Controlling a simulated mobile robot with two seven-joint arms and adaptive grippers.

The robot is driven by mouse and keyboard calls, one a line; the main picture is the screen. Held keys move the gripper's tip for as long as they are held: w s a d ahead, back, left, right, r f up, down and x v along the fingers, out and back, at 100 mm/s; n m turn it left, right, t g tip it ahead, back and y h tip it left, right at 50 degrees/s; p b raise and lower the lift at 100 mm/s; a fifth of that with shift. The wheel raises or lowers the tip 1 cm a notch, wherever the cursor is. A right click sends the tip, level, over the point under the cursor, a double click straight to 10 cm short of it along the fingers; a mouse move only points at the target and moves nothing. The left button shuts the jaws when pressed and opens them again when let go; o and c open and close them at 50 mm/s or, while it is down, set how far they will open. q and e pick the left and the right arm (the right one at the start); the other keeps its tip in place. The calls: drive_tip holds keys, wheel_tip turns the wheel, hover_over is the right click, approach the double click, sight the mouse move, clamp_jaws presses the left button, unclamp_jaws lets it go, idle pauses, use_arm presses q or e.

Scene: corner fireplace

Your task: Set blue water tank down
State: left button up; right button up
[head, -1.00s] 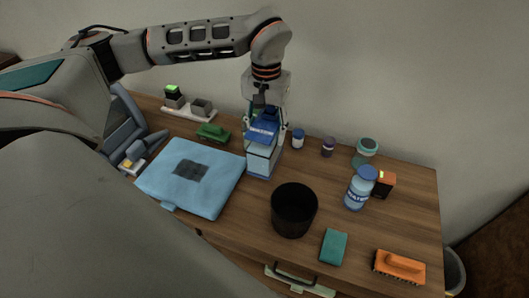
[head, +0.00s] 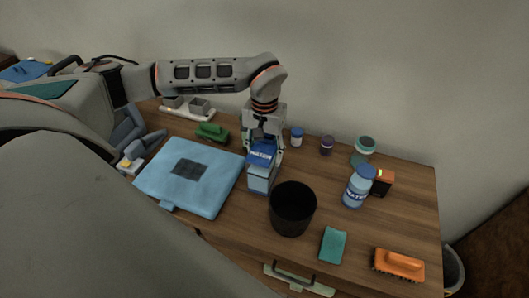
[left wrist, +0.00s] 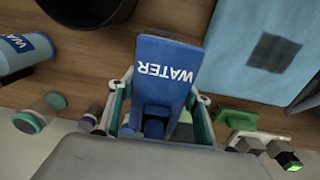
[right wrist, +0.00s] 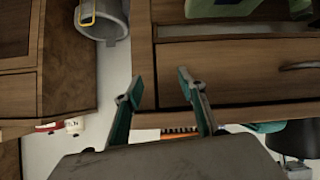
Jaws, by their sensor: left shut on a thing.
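The blue water tank (head: 261,172), with a blue top reading WATER and a paler lower part, is upright between the light-blue folded cloth and the black bin. My left gripper (head: 264,146) is shut on its upper part from above. In the left wrist view the tank (left wrist: 165,70) sits between the two fingers of the gripper (left wrist: 163,98). Its base is at or very near the wooden tabletop (head: 230,228); I cannot tell if it touches. My right gripper (right wrist: 160,84) is open and empty, in front of wooden drawers.
The light-blue cloth (head: 215,180) lies left of the tank and the black bin (head: 293,213) stands close at front right. A blue-capped water bottle (head: 357,188), a teal sponge (head: 333,245) and an orange brush (head: 399,264) are further right. Small jars (head: 327,145) stand behind.

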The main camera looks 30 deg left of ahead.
use_arm(q)
drive_tip(key=o, duration=1.6)
drive_tip(key=shift+f, duration=0.15)
wheel_tip(320, 180, up, 12)
drive_tip(key=shift+r, duration=0.15)
